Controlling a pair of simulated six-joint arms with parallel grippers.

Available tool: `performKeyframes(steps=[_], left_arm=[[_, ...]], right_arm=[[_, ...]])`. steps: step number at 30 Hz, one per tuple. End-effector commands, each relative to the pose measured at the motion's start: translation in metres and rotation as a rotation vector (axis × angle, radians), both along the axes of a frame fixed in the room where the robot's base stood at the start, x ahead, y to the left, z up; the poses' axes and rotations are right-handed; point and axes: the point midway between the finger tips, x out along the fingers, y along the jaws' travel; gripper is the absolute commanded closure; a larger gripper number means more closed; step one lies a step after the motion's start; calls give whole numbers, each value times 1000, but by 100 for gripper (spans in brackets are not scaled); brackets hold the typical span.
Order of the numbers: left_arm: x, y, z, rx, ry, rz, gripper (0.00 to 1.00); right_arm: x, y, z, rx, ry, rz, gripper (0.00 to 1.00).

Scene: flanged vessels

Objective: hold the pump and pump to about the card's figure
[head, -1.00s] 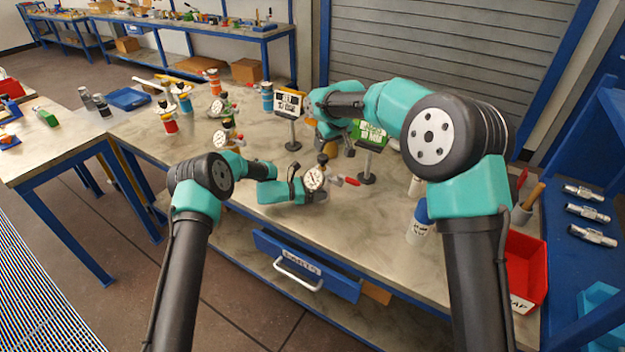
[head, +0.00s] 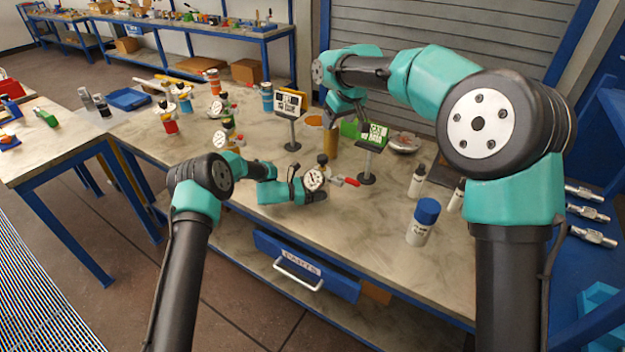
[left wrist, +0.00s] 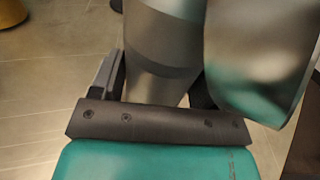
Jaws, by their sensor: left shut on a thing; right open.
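The pump (head: 323,171) with its round white gauge, dark knob and red lever stands near the front of the bench in the head view. My left gripper (head: 312,192) is shut on it, low at its body. A grey metal body (left wrist: 165,45) fills the upper middle of the left wrist view, close up; the fingertips are hard to make out there. My right gripper (head: 333,120) is open behind the pump, above a brass-coloured cylinder (head: 330,145). A green card on a stand (head: 375,135) and a black-and-white sign on a stand (head: 290,104) stand behind; their text is unreadable.
A blue-capped bottle (head: 423,222) and smaller bottles (head: 417,182) stand to the right. A shallow metal dish (head: 404,143) lies behind the card. Several flanged vessels (head: 220,138) stand at the left. The bench front between pump and blue-capped bottle is clear.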

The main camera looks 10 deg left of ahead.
Motion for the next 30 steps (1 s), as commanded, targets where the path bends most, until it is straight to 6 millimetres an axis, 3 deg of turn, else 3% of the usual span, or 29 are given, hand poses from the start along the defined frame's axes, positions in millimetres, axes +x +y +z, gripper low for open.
performKeyframes(steps=[2,3,12,23,30], left_arm=[[0,0,0,0,0,0,50],[0,0,0,0,0,0,29],[0,0,0,0,0,0,1],[-1,5,1,0,0,1,1],[-11,33,4,1,0,3,1]], right_arm=[[0,0,0,0,0,0,35],[0,0,0,0,0,0,35],[0,0,0,0,0,0,35],[0,0,0,0,0,0,35],[0,0,0,0,0,0,35]])
